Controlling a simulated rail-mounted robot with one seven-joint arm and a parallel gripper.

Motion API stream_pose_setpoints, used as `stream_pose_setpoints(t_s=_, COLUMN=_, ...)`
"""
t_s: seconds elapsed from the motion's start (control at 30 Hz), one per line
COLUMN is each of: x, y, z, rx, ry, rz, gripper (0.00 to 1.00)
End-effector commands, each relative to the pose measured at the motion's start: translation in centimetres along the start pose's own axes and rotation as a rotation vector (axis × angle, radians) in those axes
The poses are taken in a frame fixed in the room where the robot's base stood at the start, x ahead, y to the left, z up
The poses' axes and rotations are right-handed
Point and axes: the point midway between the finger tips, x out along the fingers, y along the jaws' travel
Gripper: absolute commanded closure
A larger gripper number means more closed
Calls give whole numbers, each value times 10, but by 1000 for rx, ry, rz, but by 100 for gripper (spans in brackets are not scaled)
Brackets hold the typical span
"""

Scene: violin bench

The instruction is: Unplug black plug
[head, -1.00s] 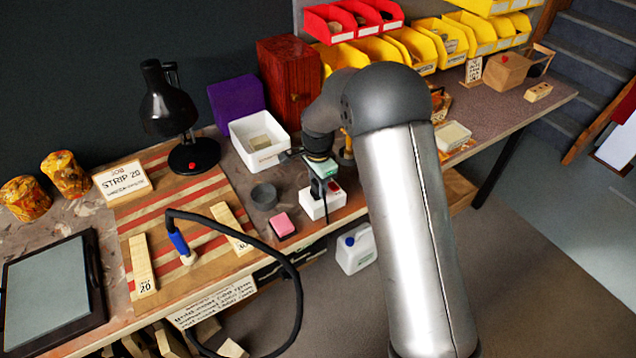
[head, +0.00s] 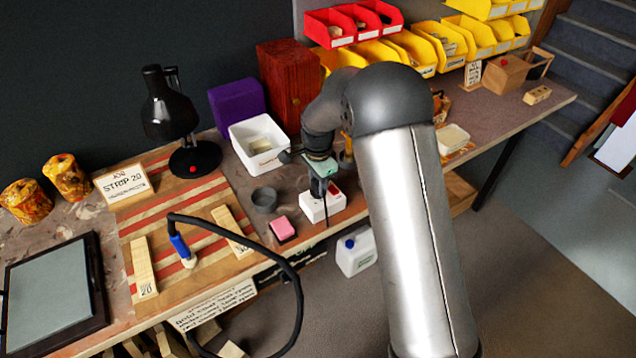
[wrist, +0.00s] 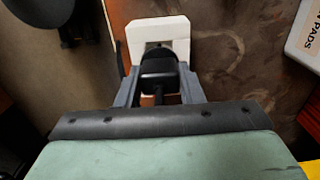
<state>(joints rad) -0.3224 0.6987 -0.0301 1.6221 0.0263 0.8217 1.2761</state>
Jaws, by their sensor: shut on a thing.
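The black plug (wrist: 158,72) is between the two grey fingers of my gripper (wrist: 159,82) in the wrist view. My gripper is shut on it. The white socket box (wrist: 165,30) lies just beyond the plug, and its dark recess shows at the plug's far edge. In the head view, my gripper (head: 318,188) points down over the same white socket box (head: 312,211), which has a red switch at its right. A dark cable (head: 327,212) hangs down the front of the box. I cannot tell whether the plug is fully seated or partly out.
A pink block (head: 282,228) and a dark round dish (head: 264,198) lie left of the socket box. A white bin (head: 245,154) stands behind. The bench's front edge is close to the box. A blue-handled tool (head: 180,246) with a thick black cable lies on the striped board.

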Motion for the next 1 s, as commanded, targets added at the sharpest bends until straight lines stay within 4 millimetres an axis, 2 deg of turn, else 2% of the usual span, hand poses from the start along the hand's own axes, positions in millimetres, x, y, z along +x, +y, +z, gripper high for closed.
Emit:
stream_pose_setpoints(t_s=0.47, x=-6, y=0, z=0, rx=0, ry=0, rz=-1, gripper=90)
stream_pose_setpoints(t_s=1.0, x=-49, y=0, z=0, rx=1, ry=0, rz=-2, gripper=90)
